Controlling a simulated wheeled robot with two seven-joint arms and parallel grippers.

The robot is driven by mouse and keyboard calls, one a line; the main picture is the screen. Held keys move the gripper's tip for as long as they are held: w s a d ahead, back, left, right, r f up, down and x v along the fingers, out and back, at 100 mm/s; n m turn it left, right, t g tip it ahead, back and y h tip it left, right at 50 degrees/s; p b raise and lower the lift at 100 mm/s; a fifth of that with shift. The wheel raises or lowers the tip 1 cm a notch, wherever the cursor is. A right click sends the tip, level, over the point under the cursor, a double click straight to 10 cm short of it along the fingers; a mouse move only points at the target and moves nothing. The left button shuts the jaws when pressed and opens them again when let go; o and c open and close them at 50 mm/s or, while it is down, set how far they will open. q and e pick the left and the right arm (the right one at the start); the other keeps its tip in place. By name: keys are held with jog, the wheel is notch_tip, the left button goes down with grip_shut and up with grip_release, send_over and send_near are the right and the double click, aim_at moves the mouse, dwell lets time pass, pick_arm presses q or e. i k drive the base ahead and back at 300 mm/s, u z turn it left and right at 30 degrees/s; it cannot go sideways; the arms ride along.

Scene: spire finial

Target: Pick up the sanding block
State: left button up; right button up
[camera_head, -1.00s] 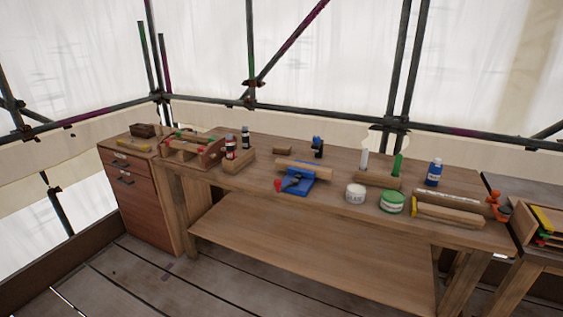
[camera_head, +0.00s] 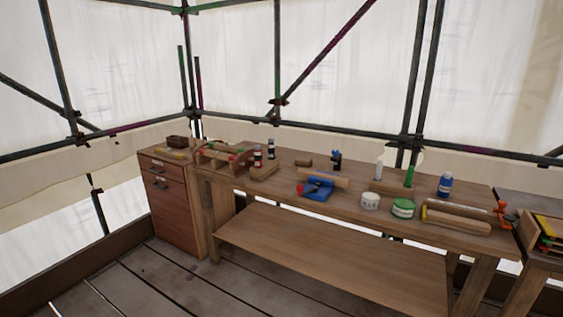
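A small brown block (camera_head: 303,162) lies on the long wooden workbench, towards its back edge and left of the middle. It may be the sanding block, but it is too small to be sure. A dark brown box-like piece (camera_head: 177,141) sits on the drawer cabinet at the left, with a yellowish item (camera_head: 179,154) in front of it. Neither of my grippers shows in the head view.
The wooden workbench (camera_head: 340,210) carries a blue vise-like tool (camera_head: 316,190), a white jar (camera_head: 370,201), a green-banded tin (camera_head: 403,208), a blue bottle (camera_head: 445,184) and a tool caddy (camera_head: 222,158). The drawer cabinet (camera_head: 175,205) stands left. The plank floor in front is clear.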

aim_at(300, 161)
jog(key=u, duration=0.8)
jog(key=i, duration=1.4)
jog(key=z, duration=0.3)
